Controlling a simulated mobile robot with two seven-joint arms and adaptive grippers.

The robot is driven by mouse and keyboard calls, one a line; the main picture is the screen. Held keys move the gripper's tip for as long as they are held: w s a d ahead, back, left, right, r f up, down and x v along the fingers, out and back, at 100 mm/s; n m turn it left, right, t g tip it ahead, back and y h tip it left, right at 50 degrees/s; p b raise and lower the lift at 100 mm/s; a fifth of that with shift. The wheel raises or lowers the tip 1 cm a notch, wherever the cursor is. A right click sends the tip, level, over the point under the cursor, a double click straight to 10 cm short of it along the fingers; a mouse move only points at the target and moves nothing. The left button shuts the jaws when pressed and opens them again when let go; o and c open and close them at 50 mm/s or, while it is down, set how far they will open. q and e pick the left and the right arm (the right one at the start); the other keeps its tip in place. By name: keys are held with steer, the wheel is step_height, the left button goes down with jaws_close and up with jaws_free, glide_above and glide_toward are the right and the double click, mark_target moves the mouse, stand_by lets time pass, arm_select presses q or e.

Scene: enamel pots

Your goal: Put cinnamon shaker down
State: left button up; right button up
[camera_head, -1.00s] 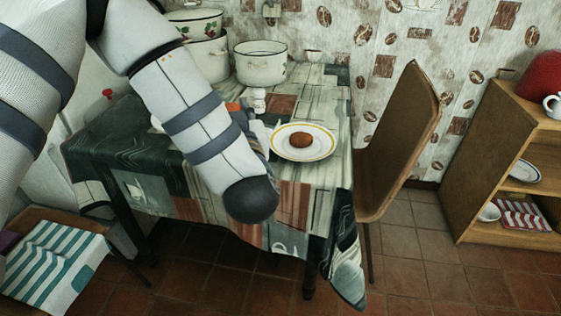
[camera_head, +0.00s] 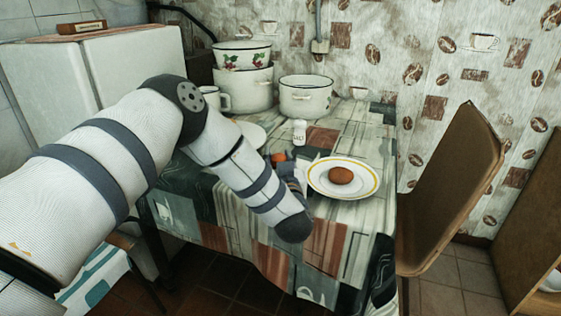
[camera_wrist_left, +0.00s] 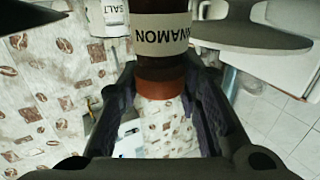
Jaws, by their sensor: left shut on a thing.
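The cinnamon shaker (camera_wrist_left: 161,40) has a dark body, a cream label reading CINNAMON and a red-brown end. It is between the two dark fingers of my left gripper (camera_wrist_left: 160,84), which is shut on it. In the head view, my left gripper (camera_head: 290,178) is over the table, just left of the plate and mostly hidden by my forearm. A small orange patch shows beside it; I cannot tell if it is the shaker. Whether the shaker touches the table (camera_head: 345,220) is hidden. My right gripper is not in view.
A plate (camera_head: 318,184) with a brown roll (camera_head: 340,175) is right of my gripper. A white salt shaker (camera_head: 299,132) stands behind it, also in the left wrist view (camera_wrist_left: 107,17). Enamel pots (camera_head: 306,96) stand at the back. A chair (camera_head: 450,195) is on the right.

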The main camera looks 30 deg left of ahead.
arm_select(q)
steer(key=shift+f, duration=0.15)
steer(key=o, duration=1.2)
